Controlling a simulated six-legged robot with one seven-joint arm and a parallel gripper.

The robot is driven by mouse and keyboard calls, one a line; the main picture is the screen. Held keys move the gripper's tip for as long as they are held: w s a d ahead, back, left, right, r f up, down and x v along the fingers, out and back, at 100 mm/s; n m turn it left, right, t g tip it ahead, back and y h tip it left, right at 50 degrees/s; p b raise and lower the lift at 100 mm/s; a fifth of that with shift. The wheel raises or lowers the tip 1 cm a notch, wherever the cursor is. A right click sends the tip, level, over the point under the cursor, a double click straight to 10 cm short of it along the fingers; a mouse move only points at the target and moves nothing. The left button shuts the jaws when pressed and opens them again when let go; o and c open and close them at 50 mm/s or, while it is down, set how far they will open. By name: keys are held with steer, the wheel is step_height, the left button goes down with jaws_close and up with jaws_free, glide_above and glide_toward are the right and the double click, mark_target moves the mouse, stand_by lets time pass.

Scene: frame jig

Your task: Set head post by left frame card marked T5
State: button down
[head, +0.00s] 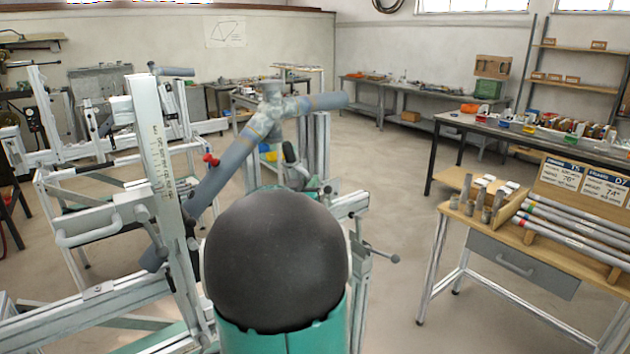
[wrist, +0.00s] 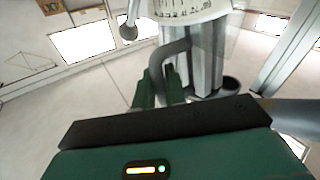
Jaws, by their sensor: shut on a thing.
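The left frame card (head: 563,173) reads T5, with a number that looks like 76. It stands on the small wooden bench at right, beside a second card (head: 604,187) marked D7. The jig's upright metal post (head: 318,140) shows behind my arm in the head view.
A white post (head: 152,150) with a printed scale stands at left. A sloping grey tube (head: 232,155) and a cross tube (head: 320,102) lie close above my arm. The bench (head: 500,228) holds tubes and small parts. Floor between jig and bench is clear.

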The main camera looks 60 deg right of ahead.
steer(key=c, duration=1.5)
jaws_free()
steer(key=shift+c, duration=0.2)
steer(key=shift+a, duration=0.15)
steer(key=s+a+f, duration=0.1)
steer(key=a, duration=1.2)
steer(key=shift+s+a+f, duration=0.25)
steer(key=shift+f, duration=0.05)
